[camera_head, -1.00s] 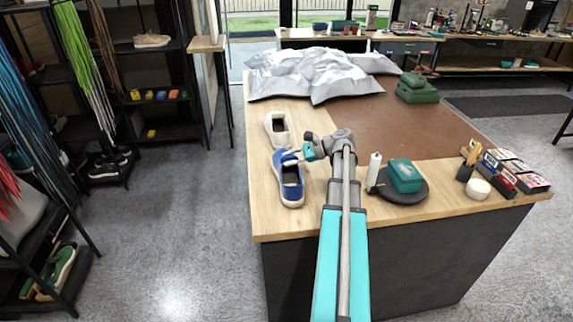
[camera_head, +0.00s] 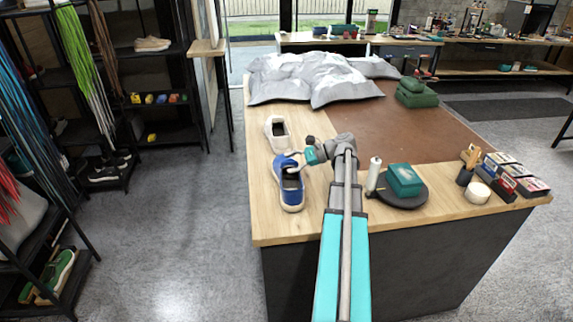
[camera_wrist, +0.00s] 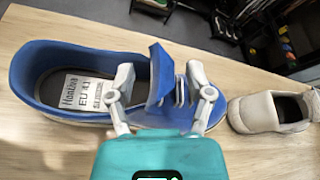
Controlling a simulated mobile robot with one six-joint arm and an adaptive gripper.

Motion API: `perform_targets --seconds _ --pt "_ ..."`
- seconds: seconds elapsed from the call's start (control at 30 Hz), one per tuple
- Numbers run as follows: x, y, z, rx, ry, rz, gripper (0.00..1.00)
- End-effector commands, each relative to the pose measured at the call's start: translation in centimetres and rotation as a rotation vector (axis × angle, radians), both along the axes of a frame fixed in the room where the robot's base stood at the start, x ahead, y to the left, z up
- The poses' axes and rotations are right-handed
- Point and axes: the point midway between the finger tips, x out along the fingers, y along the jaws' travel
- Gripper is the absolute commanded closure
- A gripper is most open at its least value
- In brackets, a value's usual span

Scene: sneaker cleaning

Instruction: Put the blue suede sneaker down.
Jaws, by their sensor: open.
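The blue suede sneaker (camera_head: 291,190) rests on the wooden left part of the workbench, sole down, near its left edge. In the wrist view the blue sneaker (camera_wrist: 45,62) lies lengthwise, with a white size label on its insole. My gripper (camera_head: 290,168) is at the sneaker's tongue and lace area. In the wrist view my gripper (camera_wrist: 158,80) has its fingers spread on either side of the raised blue tongue, with gaps beside it. The fingertips overlap the shoe in view, so I cannot tell whether they touch it.
A beige sneaker (camera_head: 277,132) stands just beyond the blue one. A white bottle (camera_head: 374,172) and a teal box (camera_head: 404,179) on a dark round stand are to the right. Crumpled grey sheeting (camera_head: 310,78) covers the bench's far end. Bare wood lies around the blue sneaker.

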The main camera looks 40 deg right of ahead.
Motion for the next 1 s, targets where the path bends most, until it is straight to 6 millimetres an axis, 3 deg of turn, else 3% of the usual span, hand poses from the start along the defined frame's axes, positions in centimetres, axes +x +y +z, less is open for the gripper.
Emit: perform_targets --seconds 0.5,1.0 --pt "-3.4 -4.3 2.2 -0.001 0.000 -0.001 0.33" --pt "-4.1 -4.9 2.4 0.000 0.001 0.001 0.33"
